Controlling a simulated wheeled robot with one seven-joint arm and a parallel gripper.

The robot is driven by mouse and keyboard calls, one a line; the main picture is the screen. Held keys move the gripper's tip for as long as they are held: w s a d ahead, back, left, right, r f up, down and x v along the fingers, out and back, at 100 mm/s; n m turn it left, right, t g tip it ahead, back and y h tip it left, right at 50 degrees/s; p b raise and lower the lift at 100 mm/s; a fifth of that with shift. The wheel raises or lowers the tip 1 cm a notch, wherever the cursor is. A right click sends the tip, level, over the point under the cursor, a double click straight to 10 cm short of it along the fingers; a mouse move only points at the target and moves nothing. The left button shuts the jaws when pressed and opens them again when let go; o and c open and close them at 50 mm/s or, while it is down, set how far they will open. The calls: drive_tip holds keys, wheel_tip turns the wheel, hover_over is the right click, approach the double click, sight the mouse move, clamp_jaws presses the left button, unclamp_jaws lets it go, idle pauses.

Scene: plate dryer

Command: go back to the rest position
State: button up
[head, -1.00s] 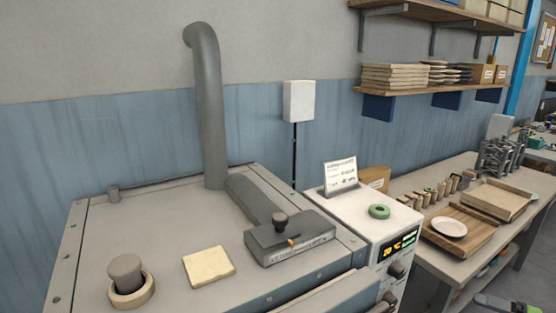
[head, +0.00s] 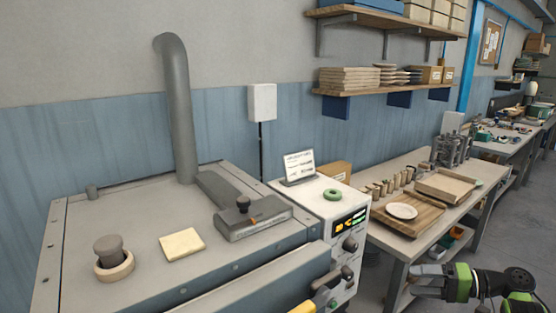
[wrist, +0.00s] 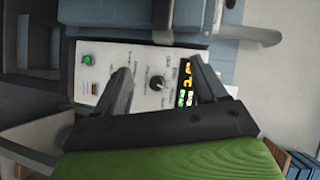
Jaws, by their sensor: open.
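My gripper (head: 418,280) is at the lower right of the head view, in front of the workbench and to the right of the dryer's control box. In the wrist view my gripper (wrist: 160,92) has its two dark fingers spread apart, with nothing between them. Past the fingers, the white control panel (wrist: 143,65) shows with a knob, a green button and a lit display. The dryer (head: 75,230) stands at the left of the head view, and its control box (head: 320,207) adjoins it on the right.
The workbench (head: 385,242) bears a wooden board with a white plate (head: 401,211) and a wooden tray (head: 447,185). A yellow-handled part (head: 303,307) shows at the bottom edge. Floor (head: 510,225) is clear at the right.

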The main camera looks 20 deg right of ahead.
drive_tip(key=w+a+r+n+g+h, duration=0.1)
drive_tip(key=w+a+r+n+g, duration=0.15)
drive_tip(key=a, duration=0.45)
drive_tip(key=w+a+r+n+g, duration=0.1)
drive_tip(key=w+a+r+g, duration=0.2)
drive_tip(key=a, duration=0.5)
drive_tip(key=a+g+h, duration=0.1)
drive_tip(key=a, duration=0.4)
drive_tip(key=a+n+g+h, duration=0.1)
drive_tip(key=a+h, duration=0.1)
drive_tip(key=a, duration=0.3)
drive_tip(key=a+n+g+h, duration=0.1)
drive_tip(key=a+g, duration=0.1)
drive_tip(key=a, duration=0.2)
drive_tip(key=shift+a+h, duration=0.3)
drive_tip(key=shift+a, duration=0.1)
drive_tip(key=s+a+r+h, duration=0.2)
drive_tip(key=s+a+h, duration=0.5)
drive_tip(key=s, duration=0.4)
drive_tip(key=s+d+t, duration=0.1)
drive_tip(key=s+t, duration=0.4)
drive_tip(key=s, duration=0.9)
drive_tip(key=shift+s+d, duration=0.15)
drive_tip(key=shift+d, duration=0.15)
drive_tip(key=shift+t, duration=0.25)
